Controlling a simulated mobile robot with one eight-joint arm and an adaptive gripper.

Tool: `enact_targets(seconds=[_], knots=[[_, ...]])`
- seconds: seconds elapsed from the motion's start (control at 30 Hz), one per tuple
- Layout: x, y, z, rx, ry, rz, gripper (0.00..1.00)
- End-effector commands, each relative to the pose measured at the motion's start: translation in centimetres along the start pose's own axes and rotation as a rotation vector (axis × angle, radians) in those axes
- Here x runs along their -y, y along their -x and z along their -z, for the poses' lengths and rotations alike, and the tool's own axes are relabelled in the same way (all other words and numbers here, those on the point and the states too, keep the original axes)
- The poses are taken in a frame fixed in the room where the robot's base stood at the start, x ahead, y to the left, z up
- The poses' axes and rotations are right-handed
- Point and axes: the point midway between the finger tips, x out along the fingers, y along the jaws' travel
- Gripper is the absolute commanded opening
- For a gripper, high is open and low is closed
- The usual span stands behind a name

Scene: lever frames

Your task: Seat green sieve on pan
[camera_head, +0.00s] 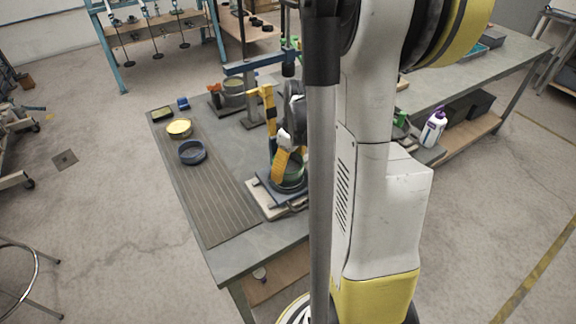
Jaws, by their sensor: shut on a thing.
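My gripper (286,160), with yellow fingers, reaches down over the bench and is shut on the green sieve (290,182). The green sieve is a round, dark green ring, partly covered by the fingers and by my arm column. It sits at a dark blue-grey base (266,188) on a pale plate. The pan cannot be made out clearly beneath the sieve. I cannot tell whether the sieve touches what lies under it.
A dark blue ring (192,153) and a yellow round sieve (179,129) stand on the ribbed mat (212,200). A post with a blue crossarm (258,64) rises behind my gripper. A white bottle (433,129) stands at right. The mat's front is clear.

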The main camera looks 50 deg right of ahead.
Motion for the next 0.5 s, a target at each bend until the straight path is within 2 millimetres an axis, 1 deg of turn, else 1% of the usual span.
enact_targets(seconds=[0.17, 0.2, 0.23, 0.5], knots=[[0.0, -0.33, -0.05, 0.0, 0.0, 0.0, 0.44], [0.0, -0.26, -0.04, 0.0, 0.0, 0.0, 0.91], [0.0, -0.24, -0.03, 0.0, 0.0, 0.0, 1.0], [0.0, -0.12, -0.04, 0.0, 0.0, 0.0, 1.0]])
